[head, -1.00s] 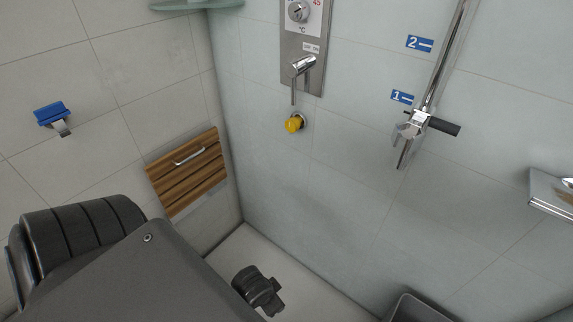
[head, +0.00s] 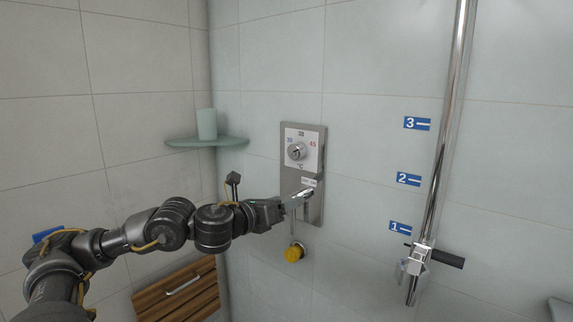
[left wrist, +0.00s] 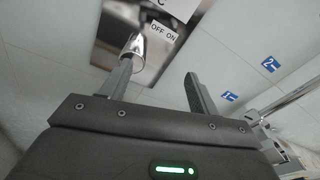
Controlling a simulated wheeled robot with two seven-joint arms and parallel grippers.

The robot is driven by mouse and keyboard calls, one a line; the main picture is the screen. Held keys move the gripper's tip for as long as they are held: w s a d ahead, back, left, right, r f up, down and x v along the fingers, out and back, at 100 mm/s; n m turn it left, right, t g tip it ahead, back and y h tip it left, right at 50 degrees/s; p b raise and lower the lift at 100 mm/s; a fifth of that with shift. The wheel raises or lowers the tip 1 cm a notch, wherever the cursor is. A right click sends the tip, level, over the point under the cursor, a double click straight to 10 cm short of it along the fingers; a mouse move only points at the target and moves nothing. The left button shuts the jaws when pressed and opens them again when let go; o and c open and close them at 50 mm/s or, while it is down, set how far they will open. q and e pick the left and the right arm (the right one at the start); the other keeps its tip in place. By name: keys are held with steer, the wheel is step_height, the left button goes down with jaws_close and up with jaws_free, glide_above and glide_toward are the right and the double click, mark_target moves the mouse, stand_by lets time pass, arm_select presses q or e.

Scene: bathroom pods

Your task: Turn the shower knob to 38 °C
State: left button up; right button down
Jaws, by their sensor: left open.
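The shower knob (head: 296,151) is a round chrome dial on a white scale plate, with blue 30-side and red 45 marks, on a steel panel (head: 315,208) on the wall. Its pointer reading is too small to tell. Below it is a chrome lever (head: 301,199) by an OFF ON label; it also shows in the left wrist view (left wrist: 133,46). My left gripper (head: 298,201) is open at the lever, below the knob. In the left wrist view its fingers (left wrist: 160,82) are spread, the left one close to the lever; contact cannot be told. My right gripper is not in view.
A corner shelf (head: 207,141) holds a cup (head: 206,124) at left. A chrome rail (head: 445,130) with a slider (head: 418,260) stands at right.

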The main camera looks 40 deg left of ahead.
mark_target(293, 151)
arm_select(q)
steer(key=s+a+r+m, duration=0.35)
steer(key=r+m, duration=0.25)
steer(key=r, duration=0.5)
steer(key=shift+t+y, duration=0.3)
steer(key=shift+t, duration=0.1)
steer(key=w+p, duration=0.7)
steer(key=w, duration=0.2)
steer(key=shift+w+d, duration=0.1)
steer(key=shift+d, duration=0.05)
steer(key=shift+w+f, duration=0.15)
steer(key=shift+w, duration=0.6)
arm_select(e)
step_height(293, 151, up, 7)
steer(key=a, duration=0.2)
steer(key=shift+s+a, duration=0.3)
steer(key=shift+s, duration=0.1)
arm_select(q)
steer(key=c, duration=1)
